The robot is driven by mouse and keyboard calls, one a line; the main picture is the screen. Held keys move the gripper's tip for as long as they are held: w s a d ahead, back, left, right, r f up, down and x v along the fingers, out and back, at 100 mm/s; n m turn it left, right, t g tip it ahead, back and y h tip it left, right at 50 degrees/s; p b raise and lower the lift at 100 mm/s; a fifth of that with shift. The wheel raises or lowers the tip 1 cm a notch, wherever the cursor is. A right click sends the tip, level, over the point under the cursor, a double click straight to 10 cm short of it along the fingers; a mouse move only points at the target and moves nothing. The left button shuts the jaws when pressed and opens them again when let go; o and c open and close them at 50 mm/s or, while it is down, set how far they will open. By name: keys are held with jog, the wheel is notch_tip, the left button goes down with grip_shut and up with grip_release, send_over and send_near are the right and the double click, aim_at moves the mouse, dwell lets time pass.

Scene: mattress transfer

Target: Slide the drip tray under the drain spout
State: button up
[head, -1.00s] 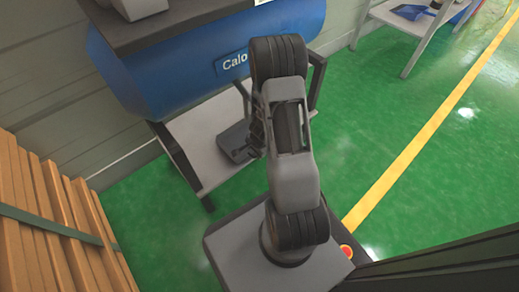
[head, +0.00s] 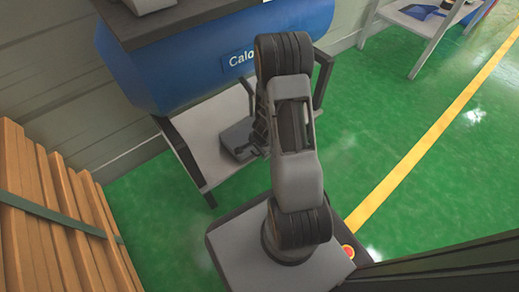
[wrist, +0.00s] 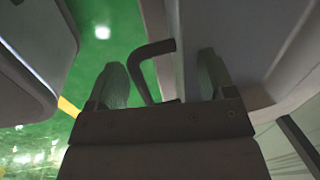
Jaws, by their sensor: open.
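In the head view a dark grey tray (head: 238,137), which looks like the drip tray, lies on the light grey shelf (head: 203,128) below a blue tank (head: 165,65). My arm covers the tray's right side. In the wrist view my gripper (wrist: 162,76) is open, with its two fingers apart. A dark bent bar (wrist: 148,62) shows between the fingers, nearer the left one; I cannot tell whether it is touched, or whether it is a handle or the spout. I cannot make out the drain spout in the head view.
Dark frame legs (head: 182,158) stand at the shelf's front. Wooden slats (head: 60,215) with a green strap stand at the lower left. A table (head: 425,28) is at the top right. The green floor (head: 370,130) right of my arm is clear, crossed by a yellow line (head: 415,160).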

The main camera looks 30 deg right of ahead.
notch_tip(320, 180, up, 14)
jog(key=s+p, duration=0.2)
jog(key=p, duration=0.8)
jog(key=shift+s+d+f, duration=0.2)
